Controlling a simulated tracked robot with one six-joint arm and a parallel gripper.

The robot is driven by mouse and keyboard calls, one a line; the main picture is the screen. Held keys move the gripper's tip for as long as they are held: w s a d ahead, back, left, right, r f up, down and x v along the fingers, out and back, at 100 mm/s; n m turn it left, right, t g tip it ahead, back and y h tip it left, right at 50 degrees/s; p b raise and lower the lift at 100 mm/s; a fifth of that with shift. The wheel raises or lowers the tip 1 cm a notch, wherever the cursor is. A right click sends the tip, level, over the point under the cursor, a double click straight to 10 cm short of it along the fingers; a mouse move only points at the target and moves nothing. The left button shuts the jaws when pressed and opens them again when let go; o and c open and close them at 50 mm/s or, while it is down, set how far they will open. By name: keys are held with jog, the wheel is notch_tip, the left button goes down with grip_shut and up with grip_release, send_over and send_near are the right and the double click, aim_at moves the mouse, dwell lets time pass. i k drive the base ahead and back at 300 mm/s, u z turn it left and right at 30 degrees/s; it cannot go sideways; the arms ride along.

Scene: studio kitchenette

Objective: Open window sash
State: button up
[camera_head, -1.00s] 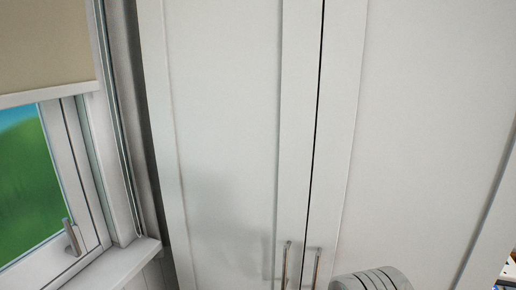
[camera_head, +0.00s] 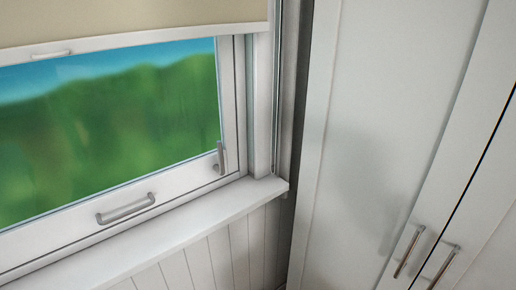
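The window sash (camera_head: 180,183) fills the left of the head view, a white frame around a pane showing green and blue outside. It looks shut in its frame. A grey bar handle (camera_head: 126,208) sits on the sash's bottom rail. A grey upright catch (camera_head: 221,158) sits at the sash's lower right corner. A beige blind (camera_head: 130,18) covers the top of the window and has a small pull (camera_head: 52,54) on its bottom bar. My gripper is not in view.
A white sill (camera_head: 190,222) juts out below the window above white panelling (camera_head: 205,265). A tall white cupboard (camera_head: 385,110) stands on the right, its doors shut, with two metal bar handles (camera_head: 409,252) low down. No loose objects show.

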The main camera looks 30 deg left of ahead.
aim_at(24, 242)
jog(key=u, duration=1.7)
